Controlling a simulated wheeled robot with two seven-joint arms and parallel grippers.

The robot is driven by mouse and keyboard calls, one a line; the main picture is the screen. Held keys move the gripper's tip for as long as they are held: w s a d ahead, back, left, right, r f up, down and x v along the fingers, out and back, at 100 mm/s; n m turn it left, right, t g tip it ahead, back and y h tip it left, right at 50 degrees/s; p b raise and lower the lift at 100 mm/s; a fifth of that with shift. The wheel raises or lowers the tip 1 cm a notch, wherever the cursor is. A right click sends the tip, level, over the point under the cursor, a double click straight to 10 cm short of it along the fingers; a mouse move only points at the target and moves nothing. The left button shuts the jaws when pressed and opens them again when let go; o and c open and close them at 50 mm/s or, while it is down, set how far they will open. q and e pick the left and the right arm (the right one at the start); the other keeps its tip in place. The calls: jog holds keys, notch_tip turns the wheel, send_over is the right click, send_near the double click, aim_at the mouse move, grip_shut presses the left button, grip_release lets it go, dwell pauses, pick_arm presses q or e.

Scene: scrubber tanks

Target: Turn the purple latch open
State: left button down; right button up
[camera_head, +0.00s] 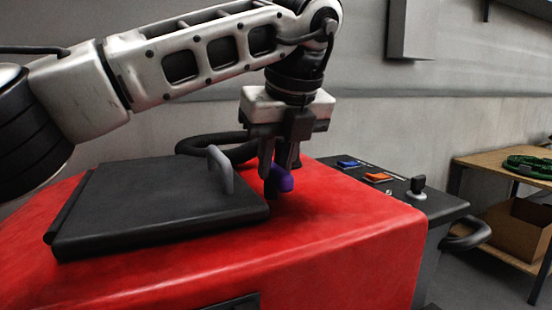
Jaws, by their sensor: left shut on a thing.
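The purple latch (286,182) stands on the red top of the scrubber (330,240), just off the right edge of the black lid (150,205). The lid lies flat and looks closed, with a grey handle (221,168) standing up near its back right. My left gripper (272,180) points down at the latch, its fingers shut on it. The fingers hide part of the latch, so its exact angle is hard to tell. My right gripper is out of view.
A black hose (205,143) curves behind the lid. A dark control panel (385,185) with blue and orange switches and a knob is at the right. A wooden table (500,160) with a green coil stands further right. Grey walls are behind.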

pick_arm(q)
jog(key=c, duration=1.3)
grip_release()
jog(key=shift+o, duration=0.2)
jog(key=shift+r, duration=0.1)
jog(key=p+v, duration=0.3)
jog(key=v, duration=1.3)
jog(key=shift+s, duration=0.15)
